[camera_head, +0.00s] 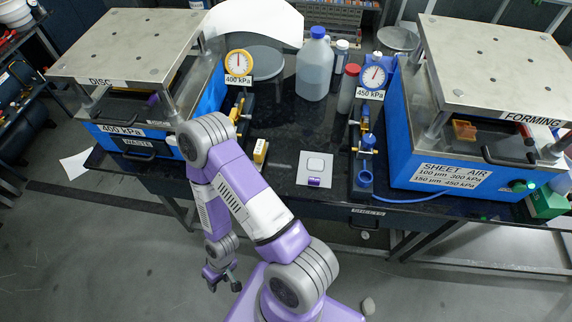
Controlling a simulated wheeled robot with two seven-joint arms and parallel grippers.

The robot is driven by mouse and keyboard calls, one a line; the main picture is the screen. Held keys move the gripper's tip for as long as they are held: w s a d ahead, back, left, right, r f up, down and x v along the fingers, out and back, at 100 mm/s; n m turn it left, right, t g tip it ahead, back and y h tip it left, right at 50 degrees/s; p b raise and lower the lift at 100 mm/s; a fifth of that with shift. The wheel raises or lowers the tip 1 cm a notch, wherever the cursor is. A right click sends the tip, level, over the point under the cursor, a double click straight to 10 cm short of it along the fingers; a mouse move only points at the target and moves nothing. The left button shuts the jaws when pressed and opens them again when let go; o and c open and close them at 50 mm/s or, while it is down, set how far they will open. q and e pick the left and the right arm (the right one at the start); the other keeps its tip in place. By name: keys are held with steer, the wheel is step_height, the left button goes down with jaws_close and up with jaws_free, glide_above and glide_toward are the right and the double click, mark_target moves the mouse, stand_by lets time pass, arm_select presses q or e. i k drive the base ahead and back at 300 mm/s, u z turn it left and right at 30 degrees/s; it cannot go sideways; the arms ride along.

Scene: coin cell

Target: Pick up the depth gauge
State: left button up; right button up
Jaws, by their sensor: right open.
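I cannot tell for sure which thing is the depth gauge. A small yellow and white item (260,151) stands on the dark bench just right of my raised arm. A small purple cylinder (314,182) lies on a white card (315,162) at the bench's front middle. Two round dials, a yellow-rimmed one (239,61) marked 400 kPa and a blue-rimmed one (375,76) marked 450 kPa, stand farther back. My right gripper (223,283) hangs low over the floor in front of the bench, open and empty, apart from all these. My left gripper is out of view.
The DISC press (130,46) stands at left and the FORMING press (500,62) at right. Bottles, including a blue-capped one (314,68), stand at the back middle. A blue hose (415,198) runs along the right front.

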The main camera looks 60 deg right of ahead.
mark_target(262, 148)
steer(key=k, duration=0.5)
steer(key=z, duration=0.7)
